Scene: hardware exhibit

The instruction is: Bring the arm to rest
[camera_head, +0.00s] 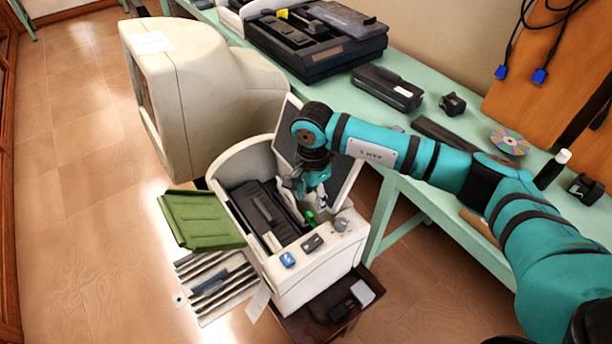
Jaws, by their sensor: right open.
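My right arm, teal with black bands, comes in from the right and bends down at its dark wrist. My right gripper (308,192) hangs over the open white machine (320,262), close to the inner side of its raised dark panel. Its fingers are small here and look apart, with nothing visible between them. A small bright green part (310,217) shows just below the fingers; I cannot tell whether they touch it. My left arm and gripper are not seen.
A large beige monitor (190,85) stands behind the machine. A green flap (201,219) sticks out at its left. The mint-green table (405,192) carries a black device (315,45), a black box (388,87) and a disc (510,141). Wooden floor at left is clear.

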